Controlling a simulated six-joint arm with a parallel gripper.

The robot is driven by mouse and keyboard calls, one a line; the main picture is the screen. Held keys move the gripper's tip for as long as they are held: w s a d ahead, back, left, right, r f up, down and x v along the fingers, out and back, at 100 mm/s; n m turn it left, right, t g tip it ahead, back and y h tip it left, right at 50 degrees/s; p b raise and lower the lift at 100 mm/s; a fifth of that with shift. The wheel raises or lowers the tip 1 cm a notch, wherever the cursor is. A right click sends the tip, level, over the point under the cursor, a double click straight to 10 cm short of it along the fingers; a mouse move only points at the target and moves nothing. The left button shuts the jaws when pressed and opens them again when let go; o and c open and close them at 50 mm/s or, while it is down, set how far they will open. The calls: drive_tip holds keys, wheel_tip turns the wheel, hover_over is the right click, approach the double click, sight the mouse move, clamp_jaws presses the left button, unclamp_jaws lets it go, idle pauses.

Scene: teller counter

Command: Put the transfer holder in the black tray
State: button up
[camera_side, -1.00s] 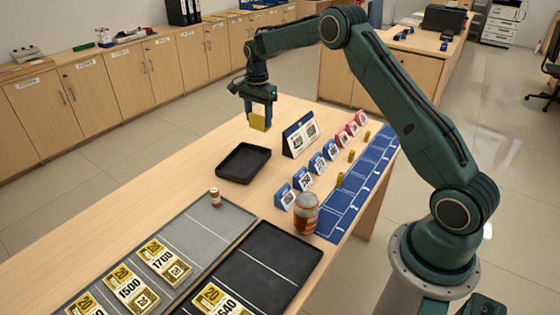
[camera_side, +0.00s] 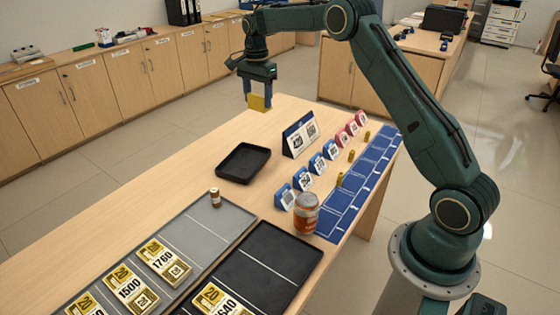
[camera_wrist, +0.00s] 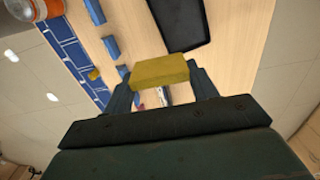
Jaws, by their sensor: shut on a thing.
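My gripper (camera_side: 259,98) is shut on a yellow block (camera_side: 259,104), held above the far end of the counter. In the wrist view the yellow block (camera_wrist: 160,72) spans between both fingertips. It may be the transfer holder; no label on it is readable. The small black tray (camera_side: 243,179) lies on the counter nearer the side camera than my gripper, and looks empty. Part of the black tray (camera_wrist: 205,30) shows in the wrist view, beyond the block and apart from it.
A white-and-blue stand (camera_side: 299,135) stands right of the tray, beside a row of blue and pink card holders (camera_side: 301,181). An orange-brown jar (camera_side: 306,213), a small bottle (camera_side: 215,198) and a larger dark tray (camera_side: 282,264) are nearer. Counter left of the small tray is clear.

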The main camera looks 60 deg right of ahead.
drive_tip(key=shift+a, duration=0.1)
drive_tip(key=n, duration=0.3)
drive_tip(key=a+n, duration=0.1)
drive_tip(key=shift+w+f, duration=0.25)
drive_tip(key=shift+f, duration=0.05)
drive_tip(key=n, duration=0.1)
drive_tip(key=a+n, duration=0.1)
drive_tip(key=n, duration=0.2)
drive_tip(key=shift+w+a+f+n, duration=0.15)
drive_tip(key=shift+w+f+n, duration=0.15)
drive_tip(key=shift+n, duration=0.1)
drive_tip(key=n, duration=0.3)
drive_tip(key=a+n, duration=0.1)
drive_tip(key=n, duration=0.2)
drive_tip(key=a+f+n, duration=0.1)
drive_tip(key=n, duration=0.2)
drive_tip(key=shift+w+a, duration=0.2)
drive_tip(key=shift+w, duration=0.2)
drive_tip(key=shift+f, duration=0.1)
wheel_tip(320, 180, down, 16)
drive_tip(key=shift+r, duration=0.15)
